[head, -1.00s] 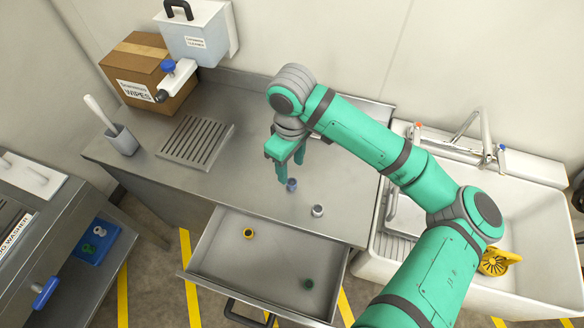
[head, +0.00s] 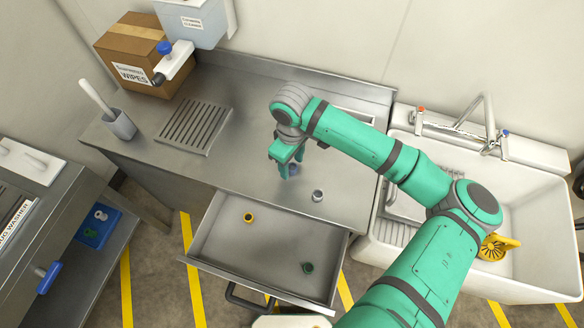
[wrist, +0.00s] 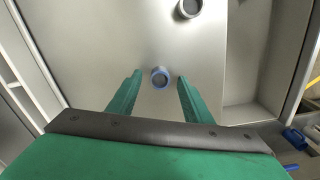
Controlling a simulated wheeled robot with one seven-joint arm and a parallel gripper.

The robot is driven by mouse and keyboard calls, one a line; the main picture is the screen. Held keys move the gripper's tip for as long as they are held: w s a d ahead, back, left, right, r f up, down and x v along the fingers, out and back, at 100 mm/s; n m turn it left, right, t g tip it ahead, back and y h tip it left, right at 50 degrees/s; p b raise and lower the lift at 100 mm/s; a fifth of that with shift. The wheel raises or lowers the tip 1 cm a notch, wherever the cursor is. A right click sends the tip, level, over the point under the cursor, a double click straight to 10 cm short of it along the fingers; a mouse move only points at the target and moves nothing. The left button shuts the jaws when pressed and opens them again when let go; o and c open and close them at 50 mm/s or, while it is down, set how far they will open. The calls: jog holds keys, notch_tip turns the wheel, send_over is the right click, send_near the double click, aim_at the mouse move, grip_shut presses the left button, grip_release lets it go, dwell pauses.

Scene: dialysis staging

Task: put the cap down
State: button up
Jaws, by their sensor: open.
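A small blue cap (head: 293,170) stands on the steel counter near its front edge, partly hidden by my gripper. It also shows in the wrist view (wrist: 160,77), with a dark round middle. My gripper (head: 291,171) is open and points down at the counter. In the wrist view its green fingertips (wrist: 160,80) are on either side of the blue cap, with a visible gap on each side. A grey cap (head: 318,195) stands on the counter to the right of the blue one; the wrist view shows it too (wrist: 188,8).
An open drawer (head: 212,228) below the counter holds a yellow cap (head: 248,217) and a green cap (head: 307,268). A slotted drain plate (head: 193,126) and a grey brush holder (head: 121,125) are to the left. A white sink (head: 545,235) is on the right.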

jog(key=shift+f, duration=0.5)
grip_shut()
jog(key=shift+r, duration=0.1)
